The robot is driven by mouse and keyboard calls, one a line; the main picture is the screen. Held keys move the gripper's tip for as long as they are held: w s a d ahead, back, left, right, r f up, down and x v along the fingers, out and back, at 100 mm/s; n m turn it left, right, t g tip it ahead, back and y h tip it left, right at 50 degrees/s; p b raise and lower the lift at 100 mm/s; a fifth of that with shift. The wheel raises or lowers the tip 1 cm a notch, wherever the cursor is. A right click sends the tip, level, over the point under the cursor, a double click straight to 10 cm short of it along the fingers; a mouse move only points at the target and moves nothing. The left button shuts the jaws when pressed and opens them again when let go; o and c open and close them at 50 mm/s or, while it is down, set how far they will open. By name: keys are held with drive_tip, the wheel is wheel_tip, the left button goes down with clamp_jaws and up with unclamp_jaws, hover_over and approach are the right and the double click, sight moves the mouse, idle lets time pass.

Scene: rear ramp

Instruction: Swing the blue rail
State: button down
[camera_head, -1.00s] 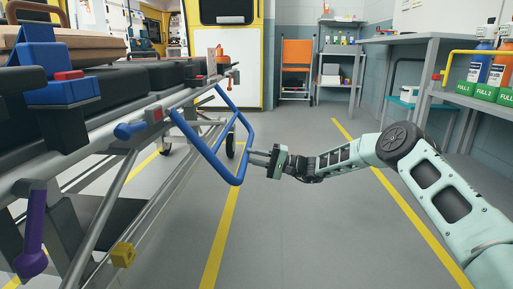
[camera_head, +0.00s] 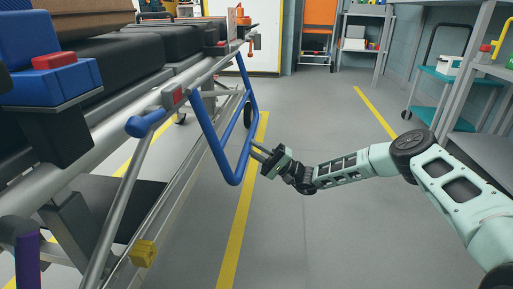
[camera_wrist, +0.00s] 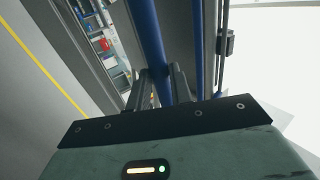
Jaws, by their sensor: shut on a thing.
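The blue rail (camera_head: 212,137) is a bent tube frame on the near side of the stretcher (camera_head: 150,110). It hangs out from the side bar, its lower corner lowest and nearest to me. My gripper (camera_head: 259,152) comes from the right and is shut on the rail's outer bar, a little above that corner. In the wrist view the blue tube (camera_wrist: 150,45) runs between the two fingers (camera_wrist: 157,90). The exact finger contact is partly hidden by the gripper body.
A purple lever (camera_head: 28,262) and a yellow block (camera_head: 144,252) sit low on the stretcher. The grey floor (camera_head: 330,240) between is clear.

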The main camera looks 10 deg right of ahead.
drive_tip(key=shift+f, duration=0.15)
drive_tip(key=c, duration=1.3)
unclamp_jaws()
drive_tip(key=shift+o, duration=0.2)
drive_tip(key=p+v, duration=0.6)
drive_tip(key=v, duration=1.1)
drive_tip(key=shift+d, duration=0.2)
drive_tip(key=shift+s, duration=0.1)
